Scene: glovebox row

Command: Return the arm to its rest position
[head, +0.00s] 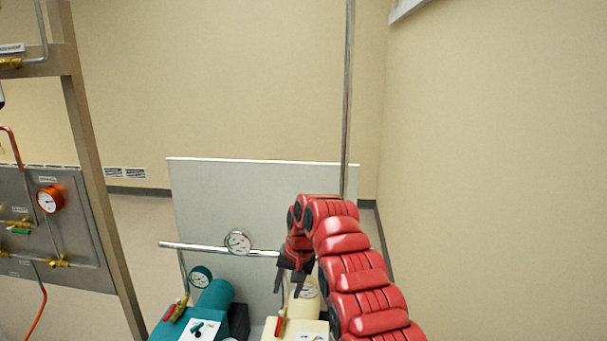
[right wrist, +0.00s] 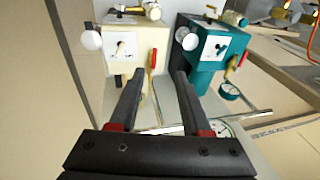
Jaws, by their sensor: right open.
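My right arm (head: 345,255) is red and comes in from the lower right of the head view, bent over at the top. Its dark gripper (head: 287,287) hangs down near the cream pump unit (head: 302,326). In the right wrist view the two fingers of this gripper (right wrist: 157,78) are spread apart with nothing between them. The cream unit (right wrist: 142,45) lies beyond the left finger and the teal unit (right wrist: 211,75) beyond the right one. I cannot tell the exact distance to them. My left gripper is in neither view.
A thin horizontal pipe with a round gauge (head: 238,242) runs in front of a pale upright panel (head: 265,190), beside the gripper. The teal unit (head: 217,296) stands left of the cream one. A metal valve panel (head: 75,235) is at far left. The right wall (head: 500,170) is bare.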

